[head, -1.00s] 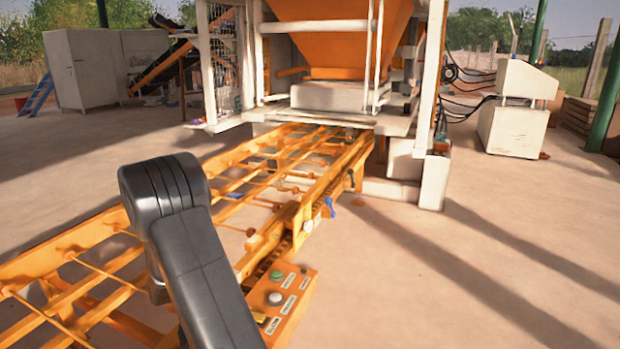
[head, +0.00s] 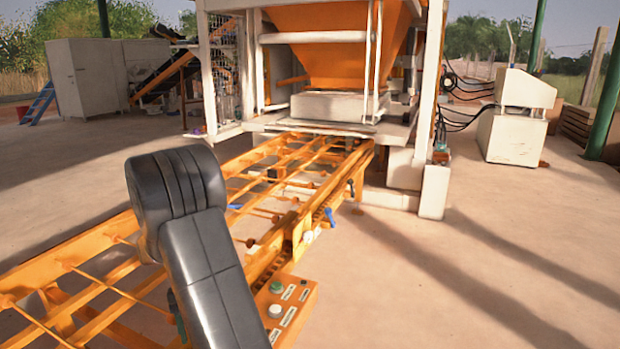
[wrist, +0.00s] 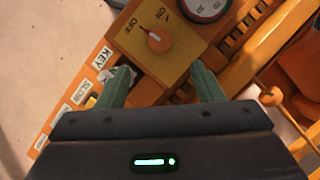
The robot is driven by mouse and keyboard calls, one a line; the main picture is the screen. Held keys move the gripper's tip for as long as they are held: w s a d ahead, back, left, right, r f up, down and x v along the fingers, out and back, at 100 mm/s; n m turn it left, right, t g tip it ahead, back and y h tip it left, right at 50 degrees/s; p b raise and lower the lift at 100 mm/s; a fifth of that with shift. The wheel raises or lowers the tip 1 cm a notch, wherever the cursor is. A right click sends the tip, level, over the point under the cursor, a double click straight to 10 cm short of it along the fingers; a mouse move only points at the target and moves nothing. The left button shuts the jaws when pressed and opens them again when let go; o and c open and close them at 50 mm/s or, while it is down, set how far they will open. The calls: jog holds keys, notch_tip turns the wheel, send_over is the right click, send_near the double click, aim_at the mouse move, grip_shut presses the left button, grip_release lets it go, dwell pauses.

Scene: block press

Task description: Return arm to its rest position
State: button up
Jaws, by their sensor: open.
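My black arm rises in the lower left of the head view, in front of the orange conveyor frame (head: 105,290). My gripper shows in the wrist view (wrist: 161,68), its two green fingers spread apart with nothing held between them. Beyond the fingertips is a yellow switch box with a rotary knob (wrist: 158,39) marked ON and OFF. A key switch labelled KEY sits close to the left finger and is partly hidden by it. In the head view my forearm hides most of the gripper. The orange control panel (head: 290,308) with a green button is just right of my forearm.
The block press (head: 335,45) with its orange hopper stands at the back centre. A white console (head: 512,135) stands at the back right, grey cabinets (head: 90,75) at the back left. The concrete floor right of the conveyor is clear. A round gauge (wrist: 205,6) sits above the switch box.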

jog(key=b+x, duration=0.1)
jog(key=x, duration=1.1)
jog(key=shift+s+f, duration=0.1)
jog(key=shift+f, duration=0.15)
jog(key=shift+r+m, duration=0.1)
jog(key=shift+m, duration=0.5)
jog(key=m+y, duration=0.2)
jog(key=m, duration=0.3)
jog(key=shift+d+b, duration=0.15)
jog(key=shift+b, duration=0.15)
jog(key=m+y, duration=0.1)
jog(key=m, duration=0.2)
jog(key=shift+d+m+y+b, duration=0.1)
jog(key=shift+m+y+b, duration=0.25)
jog(key=shift+m+y, duration=0.05)
jog(key=m+t+y+b, duration=0.1)
jog(key=m, duration=0.3)
jog(key=shift+d, duration=0.1)
jog(key=shift+v, duration=1.3)
jog(key=shift+p, duration=0.3)
